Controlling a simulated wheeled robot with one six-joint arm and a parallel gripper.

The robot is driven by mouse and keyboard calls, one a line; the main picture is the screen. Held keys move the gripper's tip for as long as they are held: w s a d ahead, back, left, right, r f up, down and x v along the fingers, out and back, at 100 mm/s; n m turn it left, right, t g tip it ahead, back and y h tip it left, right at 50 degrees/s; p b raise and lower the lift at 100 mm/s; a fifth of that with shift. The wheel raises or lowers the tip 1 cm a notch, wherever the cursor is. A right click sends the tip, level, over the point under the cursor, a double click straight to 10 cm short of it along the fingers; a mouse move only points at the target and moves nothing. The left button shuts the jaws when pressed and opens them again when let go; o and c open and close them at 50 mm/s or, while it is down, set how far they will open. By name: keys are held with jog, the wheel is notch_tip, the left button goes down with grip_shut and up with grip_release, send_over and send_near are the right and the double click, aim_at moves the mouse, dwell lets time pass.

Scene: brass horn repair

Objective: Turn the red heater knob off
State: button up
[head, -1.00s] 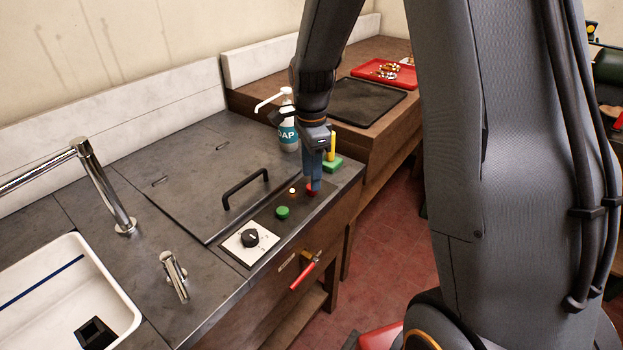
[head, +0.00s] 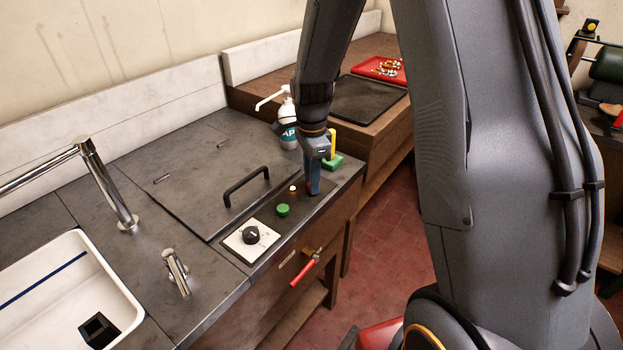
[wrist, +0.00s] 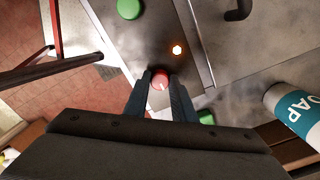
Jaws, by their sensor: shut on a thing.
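The red heater knob (wrist: 160,80) is round with a pale mark line on its top, and sits on the dark control panel (head: 268,219). My gripper (wrist: 160,88) is pointed down over it, its blue fingers on either side of the knob and shut on it. In the head view my gripper (head: 313,190) hides the knob.
A green button (head: 283,210) and a black dial (head: 250,235) on a white plate share the panel. A black handle (head: 246,186), a soap bottle (head: 288,122) and a green block (head: 333,162) stand nearby. A red-handled valve (head: 305,270) projects from the front.

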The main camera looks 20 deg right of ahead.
jog(key=n+p, duration=0.1)
jog(key=n, duration=0.3)
jog(key=shift+n, duration=0.3)
jog(key=n, duration=0.4)
jog(key=shift+n, duration=0.3)
jog(key=n+p, duration=0.1)
jog(key=n, duration=0.3)
jog(key=shift+n, duration=0.3)
jog(key=shift+d+n, duration=0.1)
jog(key=shift+n, duration=1.8)
jog(key=o, duration=1.1)
jog(key=shift+c, duration=0.2)
